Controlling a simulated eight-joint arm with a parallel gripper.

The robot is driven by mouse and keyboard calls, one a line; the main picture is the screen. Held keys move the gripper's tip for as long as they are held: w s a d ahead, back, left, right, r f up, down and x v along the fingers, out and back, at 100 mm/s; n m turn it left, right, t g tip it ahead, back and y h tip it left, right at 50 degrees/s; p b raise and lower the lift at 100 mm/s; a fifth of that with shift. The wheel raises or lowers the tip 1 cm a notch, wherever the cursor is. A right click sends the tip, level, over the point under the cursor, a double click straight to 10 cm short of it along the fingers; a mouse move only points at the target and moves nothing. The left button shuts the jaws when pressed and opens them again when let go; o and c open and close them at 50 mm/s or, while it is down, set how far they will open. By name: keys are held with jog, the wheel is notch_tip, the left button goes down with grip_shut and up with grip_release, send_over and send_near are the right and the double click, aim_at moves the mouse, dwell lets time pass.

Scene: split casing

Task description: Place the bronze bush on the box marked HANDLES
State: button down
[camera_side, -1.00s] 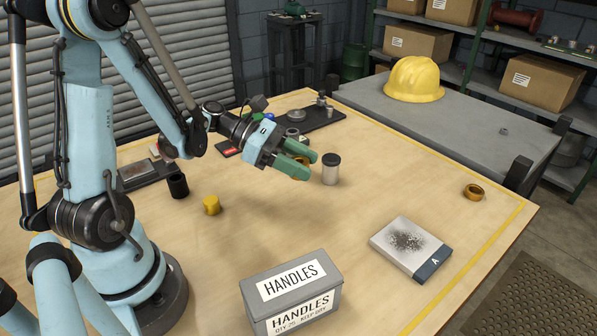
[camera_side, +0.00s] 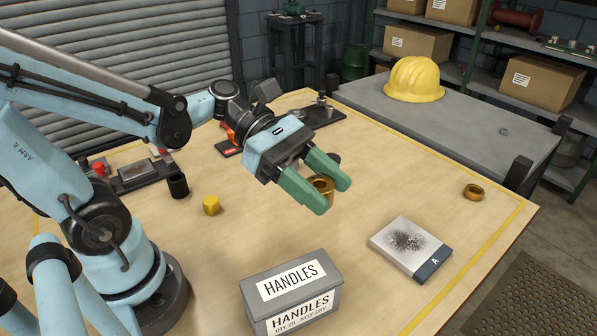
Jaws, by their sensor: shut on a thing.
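My gripper (camera_side: 330,194) is shut on the bronze bush (camera_side: 322,184), a hollow flanged piece held between the green fingers. It appears to be above the middle of the table. The grey box marked HANDLES (camera_side: 291,283) stands at the front edge of the view, below and slightly left of my gripper, with a clear gap between them. Its lid is closed and carries a white label; nothing lies on it.
A similar bronze-coloured ring (camera_side: 473,191) lies at the right. A plate marked A (camera_side: 410,247) lies right of the box. A yellow cylinder (camera_side: 211,205) and a black cup (camera_side: 178,185) stand left.

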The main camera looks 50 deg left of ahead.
jog(key=s+d+r+m+g, duration=0.1)
jog(key=s+d+m+g, duration=0.2)
jog(key=s, duration=0.4)
jog(key=s+d+r+m+g, duration=0.1)
jog(key=s+d+m+g, duration=0.1)
jog(key=s+d, duration=0.45)
send_over(309, 270)
jog(key=shift+g, duration=0.3)
jog(key=shift+f, duration=5.3)
jog(key=shift+c, duration=2.4)
grip_release()
